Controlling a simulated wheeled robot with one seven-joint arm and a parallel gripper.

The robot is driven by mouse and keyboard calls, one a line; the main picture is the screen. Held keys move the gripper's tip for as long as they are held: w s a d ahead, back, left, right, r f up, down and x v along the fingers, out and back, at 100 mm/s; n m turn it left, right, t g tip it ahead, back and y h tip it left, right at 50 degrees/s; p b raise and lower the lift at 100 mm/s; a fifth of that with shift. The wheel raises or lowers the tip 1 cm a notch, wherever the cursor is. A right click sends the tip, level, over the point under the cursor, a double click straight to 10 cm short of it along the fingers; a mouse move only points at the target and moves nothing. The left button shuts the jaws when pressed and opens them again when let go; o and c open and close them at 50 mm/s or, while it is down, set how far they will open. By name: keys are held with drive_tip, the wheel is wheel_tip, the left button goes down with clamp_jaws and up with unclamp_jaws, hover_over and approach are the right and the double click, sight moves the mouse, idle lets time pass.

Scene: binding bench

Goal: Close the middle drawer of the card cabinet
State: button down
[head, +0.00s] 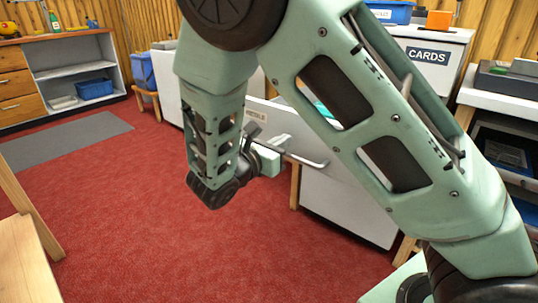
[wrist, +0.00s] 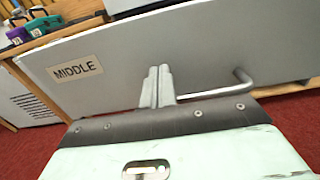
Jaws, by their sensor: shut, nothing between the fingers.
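The card cabinet (head: 428,54) stands at the upper right of the head view, marked CARDS and partly hidden by my arm. The middle drawer (head: 345,203) appears pulled out from it, its pale grey front facing my gripper. In the wrist view the drawer front (wrist: 200,50) fills the upper part, with a MIDDLE label (wrist: 77,69) at left. Its bar handle (wrist: 243,82) is right of my fingers and also shows in the head view (head: 308,162). My gripper (wrist: 157,84) is shut and empty, its tips at or close before the front; contact is unclear.
A wooden shelf unit (head: 18,100) with a blue bin (head: 94,88) stands at the far left. A wooden edge (head: 25,262) is at lower left. Open red carpet (head: 130,190) lies between.

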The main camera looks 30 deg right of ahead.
drive_tip(key=shift+w+d, duration=0.15)
drive_tip(key=shift+d, duration=0.3)
drive_tip(key=shift+d, duration=0.1)
drive_tip(key=p+x, duration=0.6)
drive_tip(key=x, duration=3.1)
drive_tip(key=shift+w+d+f, duration=0.1)
drive_tip(key=shift+d+f, duration=0.05)
drive_tip(key=shift+d, duration=0.15)
drive_tip(key=shift+w+d+p, duration=0.2)
drive_tip(key=shift+d+p, duration=0.1)
drive_tip(key=shift+d, duration=0.35)
drive_tip(key=shift+d+r, duration=0.1)
drive_tip(key=shift+r, duration=0.15)
